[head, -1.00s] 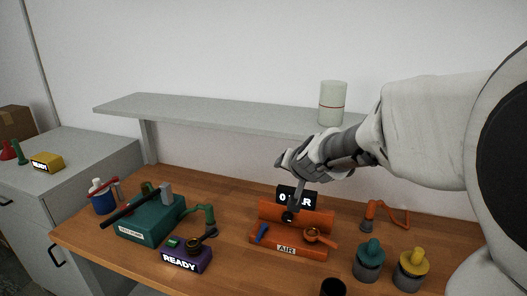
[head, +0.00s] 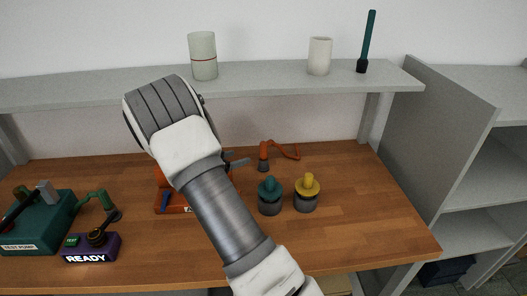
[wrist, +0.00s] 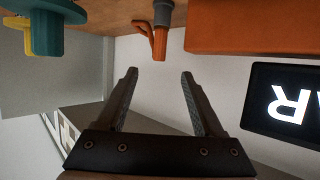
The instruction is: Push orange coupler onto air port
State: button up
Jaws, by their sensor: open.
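The orange coupler (head: 264,157), with a grey lower end and a curved orange hose, stands on the table right of the orange air station (head: 161,199). My arm hides most of that station and its air port. My gripper (head: 237,160) is open and empty, just left of the coupler in the head view. In the wrist view, which is upside down, the coupler (wrist: 160,42) lies ahead of the open fingers of my gripper (wrist: 158,75), in line with the gap between them and apart from them. The station's orange body (wrist: 250,28) is at the right there.
A teal-topped knob (head: 270,195) and a yellow-topped knob (head: 306,192) stand in front of the coupler. The purple READY box (head: 91,247) and teal test pump (head: 35,225) are at the left. A shelf (head: 270,87) overhangs the back. The table's right front is clear.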

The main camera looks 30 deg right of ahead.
aim_at(261, 150)
jog(key=x, duration=1.6)
jog(key=shift+w+d+f+p, duration=0.15)
jog(key=shift+d+f+p, duration=0.1)
jog(key=shift+d+p, duration=0.05)
grip_shut()
